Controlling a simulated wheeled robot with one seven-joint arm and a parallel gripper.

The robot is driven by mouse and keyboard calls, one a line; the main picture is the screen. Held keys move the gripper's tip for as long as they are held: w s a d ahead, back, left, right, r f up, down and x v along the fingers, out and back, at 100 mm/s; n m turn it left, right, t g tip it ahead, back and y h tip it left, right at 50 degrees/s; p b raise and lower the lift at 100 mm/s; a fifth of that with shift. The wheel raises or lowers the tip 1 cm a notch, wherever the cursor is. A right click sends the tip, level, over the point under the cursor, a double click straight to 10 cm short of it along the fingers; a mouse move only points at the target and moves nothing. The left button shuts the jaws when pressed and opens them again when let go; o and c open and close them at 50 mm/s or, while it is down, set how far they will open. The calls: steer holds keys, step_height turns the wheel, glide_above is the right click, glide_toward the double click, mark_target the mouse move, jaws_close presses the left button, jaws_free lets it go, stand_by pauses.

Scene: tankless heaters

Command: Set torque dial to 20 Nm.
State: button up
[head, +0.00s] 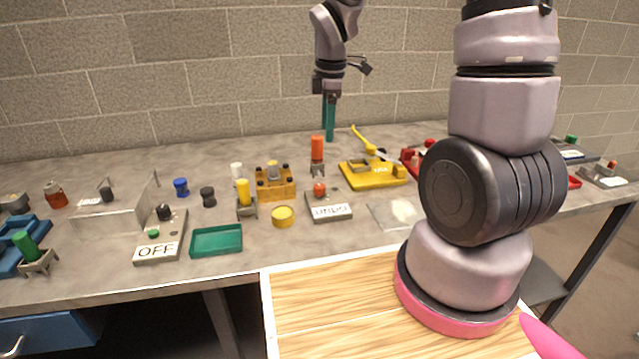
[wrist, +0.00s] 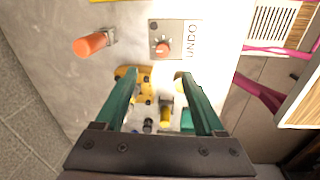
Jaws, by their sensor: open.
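No dial with a readable Nm scale shows, and I cannot tell which part is the torque dial. A small panel marked UNDO (head: 328,206) carries a round red knob (head: 320,188). In the wrist view the UNDO panel (wrist: 181,28) and red knob (wrist: 162,48) lie beyond my fingertips. My gripper (head: 329,137) is open and empty, with its green fingers pointing down above the back of the bench. In the wrist view the two fingers of my gripper (wrist: 158,76) are spread, with a yellow block (wrist: 146,77) partly behind the left one.
An orange-topped cylinder (head: 317,148) stands upright behind the UNDO panel. A yellow clamp fixture (head: 373,175) is to its right. A green tray (head: 216,240) and an OFF panel (head: 160,248) are at left. Several coloured knobs stand on the grey bench (head: 300,260).

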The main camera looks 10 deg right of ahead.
mark_target(319, 186)
steer(key=f+n, duration=0.1)
steer(key=f, duration=0.4)
steer(key=a+f+n, duration=0.1)
steer(key=f, duration=0.5)
steer(key=w+f+n+g, duration=0.1)
steer(key=f+n, duration=0.1)
steer(key=f, duration=0.4)
steer(key=shift+a+f, duration=0.1)
steer(key=shift+a, duration=0.25)
jaws_close()
